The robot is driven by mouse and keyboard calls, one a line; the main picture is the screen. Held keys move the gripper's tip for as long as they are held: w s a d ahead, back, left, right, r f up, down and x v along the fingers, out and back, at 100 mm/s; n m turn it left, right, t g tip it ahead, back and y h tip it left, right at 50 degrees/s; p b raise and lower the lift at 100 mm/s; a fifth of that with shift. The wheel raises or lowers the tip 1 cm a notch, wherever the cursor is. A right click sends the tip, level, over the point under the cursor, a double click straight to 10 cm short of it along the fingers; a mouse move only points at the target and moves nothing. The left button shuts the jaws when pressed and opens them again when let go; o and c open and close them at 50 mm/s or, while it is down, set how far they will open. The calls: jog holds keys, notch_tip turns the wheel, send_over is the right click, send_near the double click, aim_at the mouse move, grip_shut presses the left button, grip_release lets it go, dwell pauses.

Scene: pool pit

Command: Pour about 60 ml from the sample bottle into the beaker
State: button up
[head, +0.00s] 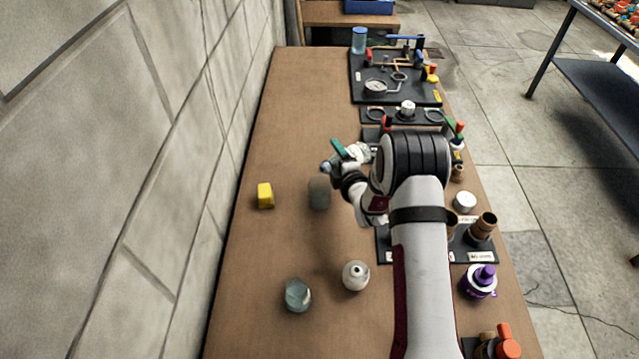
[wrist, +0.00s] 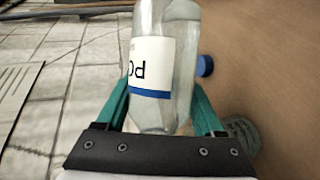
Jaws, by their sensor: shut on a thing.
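My gripper (head: 338,162) is above the middle of the table, and one teal finger shows in the head view. In the wrist view my gripper (wrist: 160,112) has its two teal fingers on either side of the clear sample bottle (wrist: 153,112), shut on it. The bottle has a white label with dark letters and a blue band. Its top end runs out of the wrist view, so its tilt and liquid level are unclear. A clear glass vessel, seemingly the beaker (head: 297,295), stands on the table at the front left, apart from the gripper.
A grey cylinder (head: 319,193) and a yellow block (head: 265,195) are left of my arm. A pale round vessel (head: 356,275) stands near the beaker. A blue cap (wrist: 205,66) shows beside the bottle. Racks and fittings line the right side; a stone wall borders the left.

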jog(key=shift+f, duration=0.1)
dwell(0.5)
jog(key=shift+w+d+n+t+p, duration=0.1)
jog(key=shift+d+n+t+p, duration=0.05)
jog(key=shift+n+t+p, duration=0.2)
dwell(0.8)
jog(key=shift+r+n+t+p, duration=0.25)
jog(key=shift+n+p, duration=0.3)
dwell(1.3)
jog(key=shift+f, duration=0.15)
jog(key=m, duration=0.1)
jog(key=m+g, duration=0.1)
jog(key=shift+w+d+m, duration=0.15)
jog(key=shift+d+m, duration=0.1)
jog(key=shift+m, duration=0.05)
jog(key=shift+w+f+m+g+y, duration=0.1)
jog(key=shift+f+m+g+y, duration=0.3)
jog(key=shift+f+m+g, duration=0.15)
jog(key=shift+f+g, duration=0.1)
jog(key=shift+g, duration=0.15)
dwell(0.7)
